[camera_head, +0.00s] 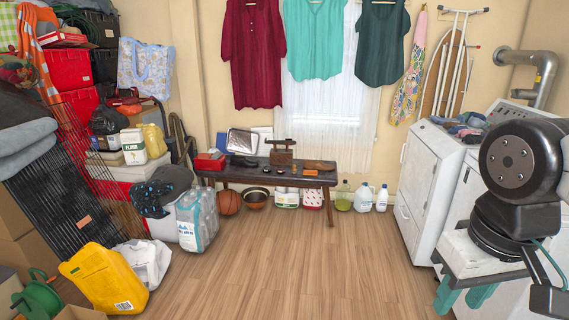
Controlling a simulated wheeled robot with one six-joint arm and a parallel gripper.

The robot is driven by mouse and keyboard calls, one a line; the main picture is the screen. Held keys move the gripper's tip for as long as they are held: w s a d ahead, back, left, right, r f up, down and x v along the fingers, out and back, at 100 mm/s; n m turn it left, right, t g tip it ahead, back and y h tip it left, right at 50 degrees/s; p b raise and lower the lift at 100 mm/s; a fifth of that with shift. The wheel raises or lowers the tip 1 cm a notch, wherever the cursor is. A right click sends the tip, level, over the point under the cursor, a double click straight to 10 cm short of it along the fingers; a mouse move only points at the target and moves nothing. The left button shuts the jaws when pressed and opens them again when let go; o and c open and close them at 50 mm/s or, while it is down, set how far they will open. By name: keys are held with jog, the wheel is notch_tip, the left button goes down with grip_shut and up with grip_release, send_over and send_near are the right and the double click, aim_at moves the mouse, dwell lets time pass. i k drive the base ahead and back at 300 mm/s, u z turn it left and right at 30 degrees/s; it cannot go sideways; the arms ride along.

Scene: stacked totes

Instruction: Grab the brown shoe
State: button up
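A low, flat brown item (320,165) that looks like the brown shoe lies on the right end of the dark bench (225,176) at the back wall. It is small in the picture, so its exact shape is hard to tell. A small orange item (310,173) lies just in front of it. A dark shoe-like item (243,160) lies toward the left of the same bench. Part of my arm shows large at the right edge, far in front of the bench.
The wood floor (290,265) is clear up to the bench. A yellow jug (105,278), a white bag (147,262) and a bottle pack (197,220) stand at left. White machines (428,185) line the right. A basketball (228,202) and several jugs sit low by the bench.

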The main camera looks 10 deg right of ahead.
aim_at(308, 165)
jog(key=z, duration=0.35)
jog(key=i, duration=1.65)
jog(key=z, duration=0.25)
jog(key=i, duration=1.95)
jog(key=u, duration=0.45)
jog(key=i, duration=1.1)
jog(key=u, duration=0.25)
